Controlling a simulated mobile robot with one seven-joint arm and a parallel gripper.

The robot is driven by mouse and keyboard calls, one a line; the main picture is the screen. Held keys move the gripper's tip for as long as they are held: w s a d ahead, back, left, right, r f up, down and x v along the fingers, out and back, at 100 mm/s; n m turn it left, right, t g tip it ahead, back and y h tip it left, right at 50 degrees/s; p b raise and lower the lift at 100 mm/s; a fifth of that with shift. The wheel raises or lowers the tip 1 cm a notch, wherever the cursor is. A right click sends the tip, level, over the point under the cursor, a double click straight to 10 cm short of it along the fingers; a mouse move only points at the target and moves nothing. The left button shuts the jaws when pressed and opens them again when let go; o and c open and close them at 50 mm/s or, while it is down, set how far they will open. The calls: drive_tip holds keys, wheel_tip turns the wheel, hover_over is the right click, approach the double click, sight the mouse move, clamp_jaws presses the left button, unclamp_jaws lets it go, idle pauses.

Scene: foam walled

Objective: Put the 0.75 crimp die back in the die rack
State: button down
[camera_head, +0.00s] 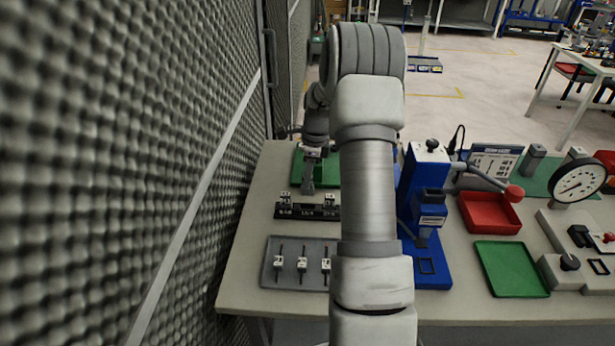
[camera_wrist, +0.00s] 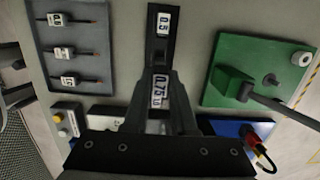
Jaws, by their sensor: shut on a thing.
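The 0.75 crimp die (camera_wrist: 160,86) is a small block with a white and blue label, between my gripper's fingers in the wrist view. My gripper (camera_head: 308,190) is shut on it, over the middle of the black die rack (camera_head: 307,212). The rack also shows in the wrist view (camera_wrist: 154,50), running up from the fingers. A 0.5 die (camera_wrist: 163,25) stands at its left end in the head view; another die (camera_head: 329,199) stands at its right end. The held die's underside is hidden, so I cannot tell whether it touches the rack.
A grey tray (camera_head: 266,270) with three labelled pieces lies in front of the rack. A green base (camera_head: 329,172) is behind it. A blue press (camera_head: 425,205), red bin (camera_head: 489,214) and green tray (camera_head: 511,268) are to the right. A foam wall (camera_head: 110,150) is close on the left.

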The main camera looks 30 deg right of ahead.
sight(308, 194)
drive_tip(key=shift+f+b, duration=1.35)
drive_tip(key=shift+f, duration=0.85)
drive_tip(key=shift+f+b, duration=0.8)
drive_tip(key=shift+f, duration=0.55)
drive_tip(key=c, duration=0.6)
unclamp_jaws()
drive_tip(key=shift+c, duration=0.2)
wheel_tip(308, 194, up, 17)
drive_tip(key=s+d, duration=0.1)
drive_tip(key=shift+d+r+p, duration=0.2)
drive_tip(key=shift+d+p, duration=0.15)
drive_tip(key=shift+s, duration=0.1)
